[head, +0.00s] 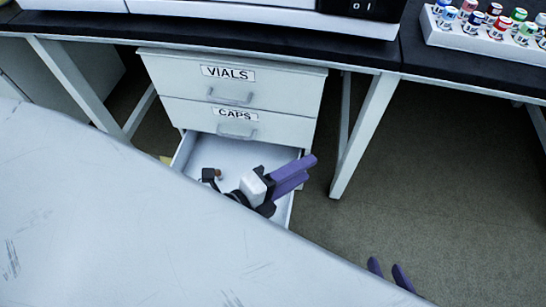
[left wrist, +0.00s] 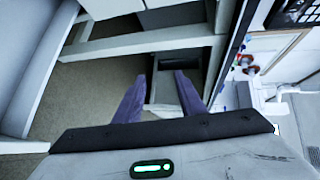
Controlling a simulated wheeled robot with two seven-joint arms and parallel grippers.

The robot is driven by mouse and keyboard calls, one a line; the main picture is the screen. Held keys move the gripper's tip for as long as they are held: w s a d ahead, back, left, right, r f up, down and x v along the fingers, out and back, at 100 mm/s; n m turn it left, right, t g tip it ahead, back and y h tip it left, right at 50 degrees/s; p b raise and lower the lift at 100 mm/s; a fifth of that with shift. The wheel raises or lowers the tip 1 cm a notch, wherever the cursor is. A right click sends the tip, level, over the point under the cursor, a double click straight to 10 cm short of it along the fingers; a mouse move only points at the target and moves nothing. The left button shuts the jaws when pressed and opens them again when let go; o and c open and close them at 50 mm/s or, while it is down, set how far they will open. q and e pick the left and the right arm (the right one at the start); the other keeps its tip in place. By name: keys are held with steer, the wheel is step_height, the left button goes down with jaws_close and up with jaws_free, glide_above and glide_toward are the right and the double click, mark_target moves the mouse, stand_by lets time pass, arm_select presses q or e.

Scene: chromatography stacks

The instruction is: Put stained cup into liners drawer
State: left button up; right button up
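The open bottom drawer (head: 289,209) is pulled out below the drawers labelled VIALS and CAPS. Its own label is hidden, so I cannot confirm that it is the liners drawer. My left gripper (head: 296,173) shows over the drawer's right side, its purple fingers pointing right. In the left wrist view its fingers (left wrist: 158,97) are apart with nothing held between them. My right gripper (head: 388,270) shows only its two purple fingertips at the bottom, apart and empty. A small brown item (head: 217,172) shows inside the drawer area; I cannot tell whether it is the stained cup.
The VIALS drawer (head: 190,78) and CAPS drawer (head: 185,112) are shut. A bench leg (head: 362,135) stands right of the cabinet. A rack (head: 480,40) of colour-capped vials sits on the black bench. A large pale scuffed surface covers the lower left. The floor at right is clear.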

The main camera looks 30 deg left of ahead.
arm_select(q)
steer(key=s+a+f+n+g+y, duration=0.1)
steer(key=s+f+n+g, duration=0.3)
steer(key=n, duration=1.7)
steer(key=s+f+y, duration=0.1)
steer(key=s+f, duration=0.2)
steer(key=s, duration=0.1)
steer(key=shift+s+a+f+g+y, duration=0.25)
steer(key=shift+a+f+g+y, duration=0.05)
steer(key=shift+a+f+g, duration=0.1)
steer(key=shift+d, duration=0.15)
steer(key=shift+c, duration=0.6)
